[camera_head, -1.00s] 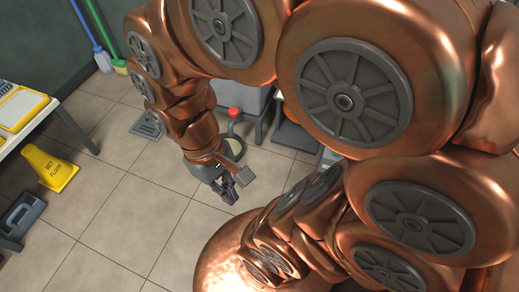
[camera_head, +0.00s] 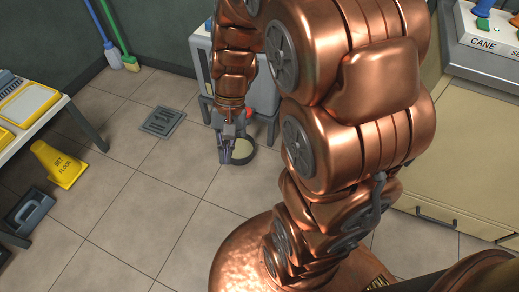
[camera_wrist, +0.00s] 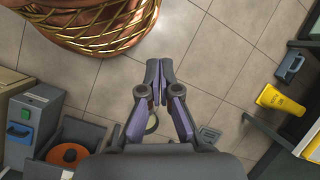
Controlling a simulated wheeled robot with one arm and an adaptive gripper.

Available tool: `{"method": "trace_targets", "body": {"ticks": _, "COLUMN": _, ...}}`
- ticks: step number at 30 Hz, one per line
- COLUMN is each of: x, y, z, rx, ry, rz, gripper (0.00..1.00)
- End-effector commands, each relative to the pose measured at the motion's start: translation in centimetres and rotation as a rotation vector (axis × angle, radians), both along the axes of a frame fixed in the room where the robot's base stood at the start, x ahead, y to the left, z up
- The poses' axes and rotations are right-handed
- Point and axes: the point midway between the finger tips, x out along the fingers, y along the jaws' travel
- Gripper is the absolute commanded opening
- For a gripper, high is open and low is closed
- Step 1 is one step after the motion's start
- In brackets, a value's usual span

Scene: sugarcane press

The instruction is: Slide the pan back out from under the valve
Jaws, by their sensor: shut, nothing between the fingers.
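The pan (camera_head: 243,153) is a round, dark-rimmed dish with a pale yellowish inside. It lies on the tiled floor in front of the grey machine in the head view. The valve shows only as a small red part (camera_head: 249,112) low on the machine, above and behind the pan, partly hidden by my arm. My gripper (camera_head: 225,156) points down at the pan's left side and overlaps its edge; I cannot tell whether it touches. In the wrist view my gripper's fingers (camera_wrist: 159,72) are together with nothing between them. A dark curved rim (camera_wrist: 152,126) shows behind the left finger, mostly hidden.
The grey machine (camera_head: 206,68) stands against the back wall. A floor drain (camera_head: 163,122) lies left of the pan. A yellow wet-floor sign (camera_head: 57,165) and a grey caddy (camera_head: 28,211) are at the left by a table. Cream cabinets (camera_head: 455,140) stand right. Floor between is clear.

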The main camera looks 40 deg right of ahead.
Motion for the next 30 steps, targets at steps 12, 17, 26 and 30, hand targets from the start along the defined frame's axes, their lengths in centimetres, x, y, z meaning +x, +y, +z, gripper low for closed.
{"method": "trace_targets", "body": {"ticks": 12, "x": 10.2, "y": -4.7, "z": -7.1, "rx": 0.111, "ry": 0.031, "rz": -0.418, "gripper": 0.00}}
{"method": "trace_targets", "body": {"ticks": 17, "x": 13.3, "y": -7.4, "z": -10.3, "rx": 0.151, "ry": 0.043, "rz": -0.579, "gripper": 0.00}}
{"method": "trace_targets", "body": {"ticks": 26, "x": 18.0, "y": -13.5, "z": -17.4, "rx": 0.219, "ry": 0.067, "rz": -0.886, "gripper": 0.00}}
{"method": "trace_targets", "body": {"ticks": 30, "x": 19.4, "y": -16.6, "z": -21.1, "rx": 0.252, "ry": 0.082, "rz": -1.031, "gripper": 0.00}}
